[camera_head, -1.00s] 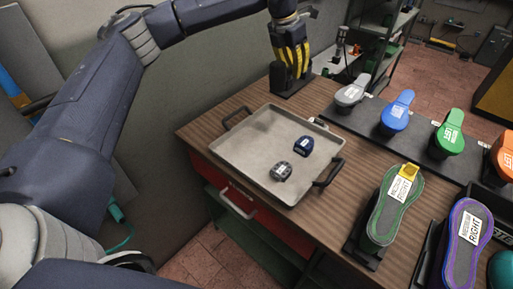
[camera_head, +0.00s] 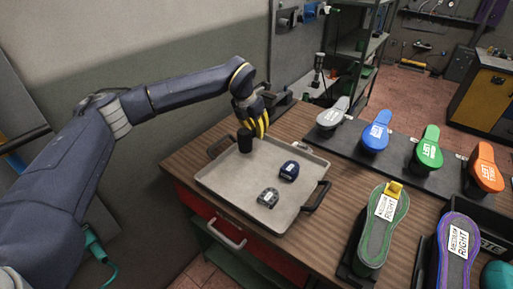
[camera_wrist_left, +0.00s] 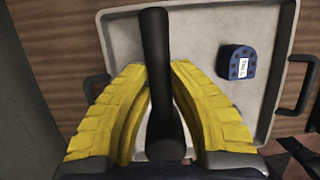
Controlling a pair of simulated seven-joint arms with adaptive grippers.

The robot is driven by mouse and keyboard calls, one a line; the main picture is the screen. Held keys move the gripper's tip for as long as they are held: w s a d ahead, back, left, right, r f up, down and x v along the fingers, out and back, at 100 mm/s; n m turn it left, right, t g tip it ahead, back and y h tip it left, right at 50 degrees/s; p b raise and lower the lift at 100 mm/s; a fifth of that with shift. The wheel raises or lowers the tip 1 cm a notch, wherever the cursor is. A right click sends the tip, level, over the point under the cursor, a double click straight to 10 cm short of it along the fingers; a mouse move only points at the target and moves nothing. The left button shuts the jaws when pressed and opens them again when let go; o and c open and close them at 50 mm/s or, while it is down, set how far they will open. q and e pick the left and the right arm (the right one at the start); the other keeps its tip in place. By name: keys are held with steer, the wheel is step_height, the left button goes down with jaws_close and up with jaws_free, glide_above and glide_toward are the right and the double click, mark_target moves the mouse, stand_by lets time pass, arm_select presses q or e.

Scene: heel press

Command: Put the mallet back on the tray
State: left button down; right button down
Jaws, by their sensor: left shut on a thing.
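My left gripper (camera_head: 257,125) is shut on the black mallet (camera_head: 245,140), at the far left part of the grey tray (camera_head: 222,178). In the left wrist view, the mallet (camera_wrist_left: 156,60) runs as a dark bar between the yellow fingers (camera_wrist_left: 160,115), with the tray (camera_wrist_left: 205,30) beneath. I cannot tell whether the mallet touches the tray. A blue heel piece (camera_head: 289,170) and a grey heel piece (camera_head: 268,197) lie on the tray; the blue one (camera_wrist_left: 237,63) also shows in the left wrist view. My right gripper is not in view.
The tray has black handles and stands on a wooden bench (camera_head: 190,160). Grey, blue (camera_head: 376,135), green and orange pieces stand on a dark strip at the right. A green-edged sole labelled RIGHT (camera_head: 383,225) stands nearer. The tray's near left is clear.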

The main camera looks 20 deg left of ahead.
arm_select(q)
steer(key=shift+f, duration=3.85)
steer(key=c, duration=1.4)
jaws_free()
steer(key=shift+o, duration=0.3)
steer(key=v, duration=1.2)
